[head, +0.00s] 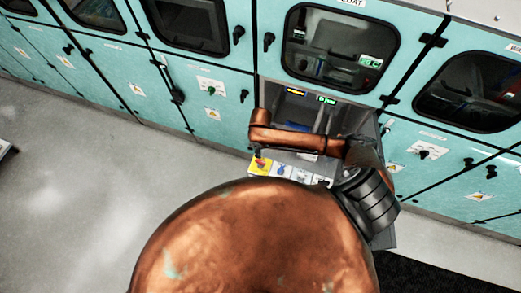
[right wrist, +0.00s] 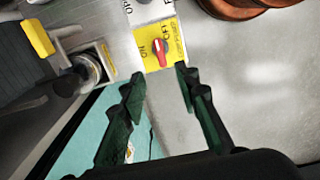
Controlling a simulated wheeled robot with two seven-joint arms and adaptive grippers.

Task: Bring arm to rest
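My right arm (head: 300,138) is copper and reaches across the front of an open module bay, bent down at its left end. In the right wrist view my right gripper (right wrist: 160,80) is open, with its two dark green fingers apart and nothing between them. Just beyond the fingertips is a red knob (right wrist: 162,56) on a yellow plate (right wrist: 150,42) marked ON and OFF. The knob appears clear of both fingers. The yellow plate (head: 260,166) also shows in the head view, at the left end of a control panel. My left gripper is not in view.
White label plates (head: 283,170) continue the panel to the right. A round metal fitting (right wrist: 88,68) and a yellow block (right wrist: 38,38) are left of the knob. Teal cabinets (head: 205,85) with windows line the back.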

